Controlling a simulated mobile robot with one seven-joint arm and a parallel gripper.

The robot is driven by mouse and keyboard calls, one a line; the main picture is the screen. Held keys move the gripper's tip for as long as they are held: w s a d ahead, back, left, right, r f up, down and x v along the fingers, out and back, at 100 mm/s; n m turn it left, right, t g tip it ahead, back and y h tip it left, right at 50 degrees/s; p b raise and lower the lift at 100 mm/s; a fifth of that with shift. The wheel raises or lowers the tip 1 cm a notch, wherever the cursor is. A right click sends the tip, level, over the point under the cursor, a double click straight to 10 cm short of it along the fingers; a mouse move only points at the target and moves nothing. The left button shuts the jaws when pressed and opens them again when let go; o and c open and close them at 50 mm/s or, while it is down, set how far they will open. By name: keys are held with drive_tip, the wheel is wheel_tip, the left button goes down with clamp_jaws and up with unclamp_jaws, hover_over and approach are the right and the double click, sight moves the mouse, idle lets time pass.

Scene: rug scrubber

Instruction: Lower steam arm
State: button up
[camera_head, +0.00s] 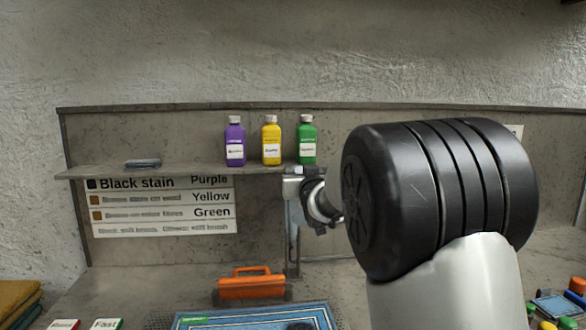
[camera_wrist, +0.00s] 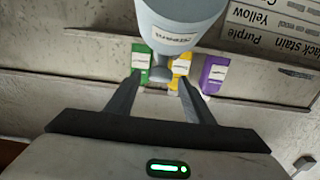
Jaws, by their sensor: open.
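The steam arm's pale grey cylindrical head (camera_wrist: 178,22), marked "Steam", fills the top middle of the wrist view, where the scene appears upside down. It tapers to a narrow tip that shows between the fingers in that picture. My gripper (camera_wrist: 160,77) is open, its two dark fingers apart on either side of this tip. I cannot tell whether either finger touches it. In the head view, my large black-and-white arm hides much of this area. A pale metal part and upright (camera_head: 292,235) show left of it; I cannot tell what they belong to.
Purple (camera_head: 235,142), yellow (camera_head: 271,140) and green (camera_head: 307,140) bottles stand on the shelf (camera_head: 190,172). A stain chart (camera_head: 165,207) hangs below. An orange-handled tool (camera_head: 250,285) and a blue rug (camera_head: 245,319) are on the counter. Several small items lie at lower right.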

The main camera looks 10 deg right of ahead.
drive_tip(key=shift+w, duration=1.3)
clamp_jaws()
drive_tip(key=shift+f, duration=0.15)
